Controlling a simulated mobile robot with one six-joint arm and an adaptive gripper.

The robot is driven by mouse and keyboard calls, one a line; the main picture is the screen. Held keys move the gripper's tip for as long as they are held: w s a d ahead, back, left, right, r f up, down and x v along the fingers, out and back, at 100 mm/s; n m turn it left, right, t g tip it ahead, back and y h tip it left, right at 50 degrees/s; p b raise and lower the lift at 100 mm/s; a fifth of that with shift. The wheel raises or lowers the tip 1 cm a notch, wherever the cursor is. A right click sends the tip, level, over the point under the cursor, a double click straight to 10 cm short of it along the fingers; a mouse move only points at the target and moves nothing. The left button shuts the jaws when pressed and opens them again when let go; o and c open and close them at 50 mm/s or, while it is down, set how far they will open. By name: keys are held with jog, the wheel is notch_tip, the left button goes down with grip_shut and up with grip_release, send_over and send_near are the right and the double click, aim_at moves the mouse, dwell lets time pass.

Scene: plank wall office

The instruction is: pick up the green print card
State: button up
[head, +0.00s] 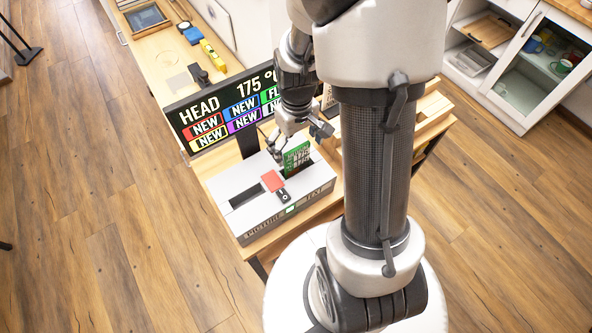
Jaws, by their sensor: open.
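The green print card (297,159) stands upright at the right end of a white and grey box (240,183), with pale markings on its face. Its lower edge seems to sit in the box's dark slot, but this is too small to be sure. My gripper (291,147) is open and points down right at the card, with a finger to its left and another part above its top edge. I cannot tell whether the fingers touch the card.
A red piece (272,181) and a small black piece (284,196) are on the box in front of the card. The box front reads PICTURE and TEXT. A black display (222,118) stands close behind. A bench (165,50) with a yellow tool (213,55) runs back left.

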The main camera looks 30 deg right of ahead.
jog(key=b, duration=0.3)
send_over(297, 173)
jog(key=f, duration=0.7)
jog(key=shift+w+d, duration=0.15)
jog(key=shift+w, duration=0.1)
jog(key=shift+r+p, duration=0.1)
jog(key=shift+p, duration=0.25)
jog(key=shift+c, duration=0.4)
jog(key=shift+r, duration=0.1)
jog(key=c, duration=1.6)
